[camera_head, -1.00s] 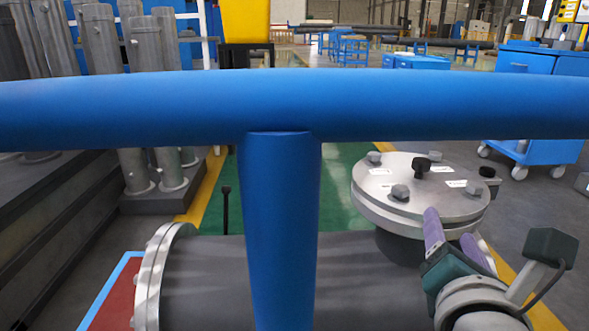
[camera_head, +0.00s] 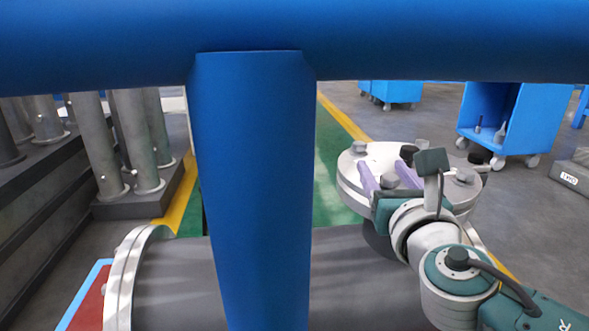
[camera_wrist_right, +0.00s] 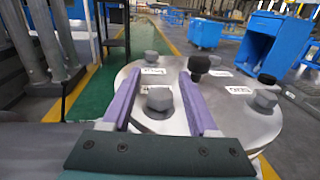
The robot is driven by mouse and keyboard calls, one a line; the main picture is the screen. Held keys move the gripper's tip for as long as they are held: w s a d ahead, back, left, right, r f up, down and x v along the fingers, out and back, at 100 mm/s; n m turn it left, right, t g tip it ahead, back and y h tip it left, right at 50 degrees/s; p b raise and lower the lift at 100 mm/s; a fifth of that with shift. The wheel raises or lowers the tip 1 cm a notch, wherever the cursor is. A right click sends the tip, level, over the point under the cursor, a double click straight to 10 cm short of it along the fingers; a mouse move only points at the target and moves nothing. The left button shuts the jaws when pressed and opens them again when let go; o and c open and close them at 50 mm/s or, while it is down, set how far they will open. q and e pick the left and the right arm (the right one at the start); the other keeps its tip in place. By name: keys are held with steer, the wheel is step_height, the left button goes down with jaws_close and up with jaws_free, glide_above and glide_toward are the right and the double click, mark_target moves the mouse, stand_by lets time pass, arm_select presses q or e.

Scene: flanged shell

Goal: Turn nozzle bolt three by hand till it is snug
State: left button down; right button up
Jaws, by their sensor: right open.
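The round steel nozzle flange (camera_head: 352,190) stands on the grey shell (camera_head: 180,285) and carries several grey hex bolts with white labels. I cannot read the labels well enough to tell which bolt is three. My right gripper (camera_head: 380,167) reaches over the flange from the near right, its purple fingers apart. In the right wrist view a grey hex bolt (camera_wrist_right: 159,98) stands between the open fingers (camera_wrist_right: 160,75), with a gap on each side. My left gripper is not in view.
A black knob (camera_wrist_right: 198,65) stands on the flange beyond the fingers, and a second black piece (camera_wrist_right: 266,79) is at its right. A thick blue T-shaped bar (camera_head: 255,180) blocks much of the head view. A blue cart (camera_head: 490,120) stands behind right.

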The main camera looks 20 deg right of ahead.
steer(key=shift+w, duration=0.2)
steer(key=shift+c, duration=0.2)
jaws_close()
